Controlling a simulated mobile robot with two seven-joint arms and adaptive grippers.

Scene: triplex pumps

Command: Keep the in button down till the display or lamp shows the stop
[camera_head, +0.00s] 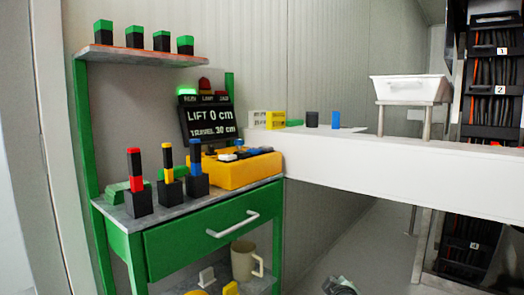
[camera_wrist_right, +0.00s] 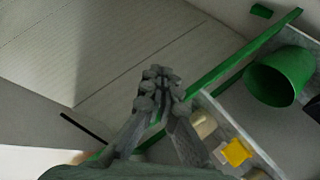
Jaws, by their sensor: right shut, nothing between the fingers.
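The yellow control box (camera_head: 232,172) sits on the green bench's top, with small white, blue and dark controls (camera_head: 240,153) on its upper face. Their labels are too small to read, so I cannot tell which is the in button. The black display (camera_head: 210,122) behind it reads LIFT 0 cm and TRAVEL 30 cm. Above it a green lamp (camera_head: 187,92) is lit and a red lamp (camera_head: 204,85) looks dark. My right gripper (camera_wrist_right: 158,80) is shut and empty; its tip shows low in the head view (camera_head: 340,285), well away from the box. My left gripper is out of view.
Three black blocks with red, yellow and blue posts (camera_head: 167,165) stand in front of the box. A mug (camera_head: 246,261) is on the lower shelf. A white counter (camera_head: 400,170) holds small blocks and a white tub (camera_head: 410,89). The space before the bench's right side is clear.

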